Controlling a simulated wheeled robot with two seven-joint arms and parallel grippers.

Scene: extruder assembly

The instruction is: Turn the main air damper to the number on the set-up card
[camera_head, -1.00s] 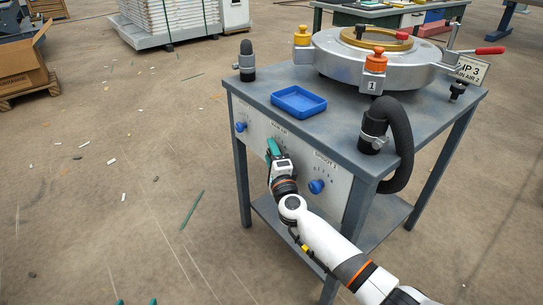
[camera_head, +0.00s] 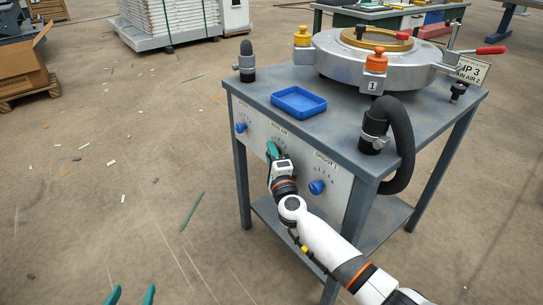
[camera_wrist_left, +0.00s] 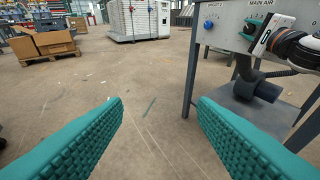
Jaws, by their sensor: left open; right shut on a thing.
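The right gripper also shows in the left wrist view (camera_wrist_left: 244,66). The dial number it points to cannot be read. My left gripper (camera_head: 131,295) is open and empty over the floor at the bottom left.
Blue knobs sit left (camera_head: 241,128) and right (camera_head: 317,187) of the main air dial. On the cart top are a blue tray (camera_head: 299,101), a round metal ring (camera_head: 365,60) and a black bent hose (camera_head: 402,140).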

